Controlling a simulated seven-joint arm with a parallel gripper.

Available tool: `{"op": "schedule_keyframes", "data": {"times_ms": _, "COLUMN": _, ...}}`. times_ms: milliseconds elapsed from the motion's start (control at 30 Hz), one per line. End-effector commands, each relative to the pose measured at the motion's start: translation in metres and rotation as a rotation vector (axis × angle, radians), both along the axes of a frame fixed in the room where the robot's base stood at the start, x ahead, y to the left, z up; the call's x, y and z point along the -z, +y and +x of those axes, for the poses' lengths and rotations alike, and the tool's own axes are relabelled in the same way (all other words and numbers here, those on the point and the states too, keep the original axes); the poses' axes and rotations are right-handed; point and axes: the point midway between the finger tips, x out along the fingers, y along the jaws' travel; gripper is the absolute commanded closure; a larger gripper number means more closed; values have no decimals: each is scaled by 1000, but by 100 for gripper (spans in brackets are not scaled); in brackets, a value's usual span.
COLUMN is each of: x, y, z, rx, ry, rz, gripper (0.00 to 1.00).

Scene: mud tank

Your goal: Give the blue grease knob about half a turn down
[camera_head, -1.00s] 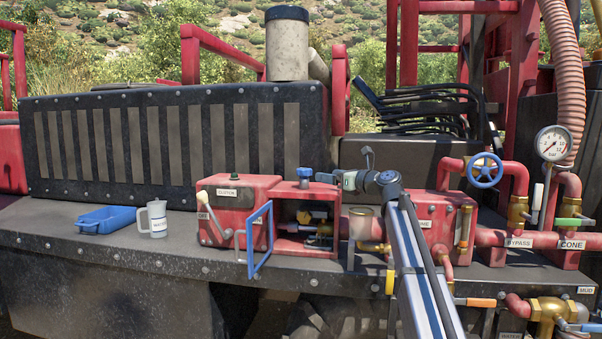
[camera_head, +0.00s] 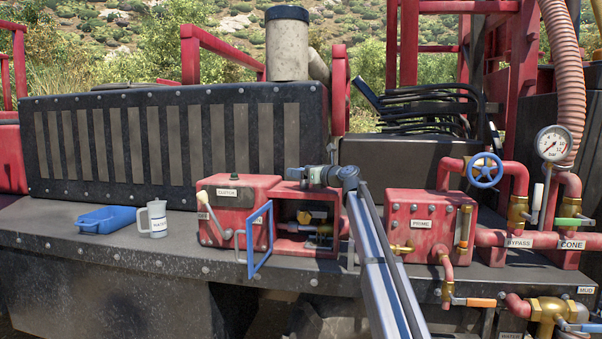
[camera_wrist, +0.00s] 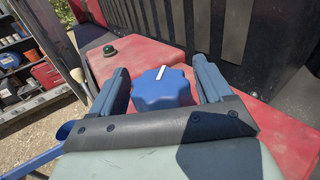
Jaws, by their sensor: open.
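The blue grease knob (camera_wrist: 162,92) is in the wrist view, a lobed cap with a white line on top. It sits on the red housing (camera_wrist: 148,58). My gripper (camera_wrist: 160,66) is open, with one finger on each side of the knob. Whether the fingers touch it I cannot tell. In the head view my gripper (camera_head: 301,175) is over the top of the red box (camera_head: 290,246) with the open front, and it hides the knob there.
A blue-framed door (camera_head: 259,266) stands open at the box front. A lever with a pale knob (camera_head: 203,197) and a clutch box (camera_head: 232,190) are to the left. A mug (camera_head: 157,222) and blue tray (camera_head: 104,226) lie farther left. The prime box (camera_head: 421,238) is right of my arm.

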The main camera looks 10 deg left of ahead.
Motion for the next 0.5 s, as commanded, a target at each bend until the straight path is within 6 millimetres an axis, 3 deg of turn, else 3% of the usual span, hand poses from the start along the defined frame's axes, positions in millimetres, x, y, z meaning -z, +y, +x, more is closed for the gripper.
{"op": "schedule_keyframes", "data": {"times_ms": 433, "x": 0, "y": 6, "z": 4, "rx": 0, "ry": 0, "rz": 0, "gripper": 21}}
{"op": "schedule_keyframes", "data": {"times_ms": 500, "x": 0, "y": 6, "z": 4, "rx": 0, "ry": 0, "rz": 0, "gripper": 28}}
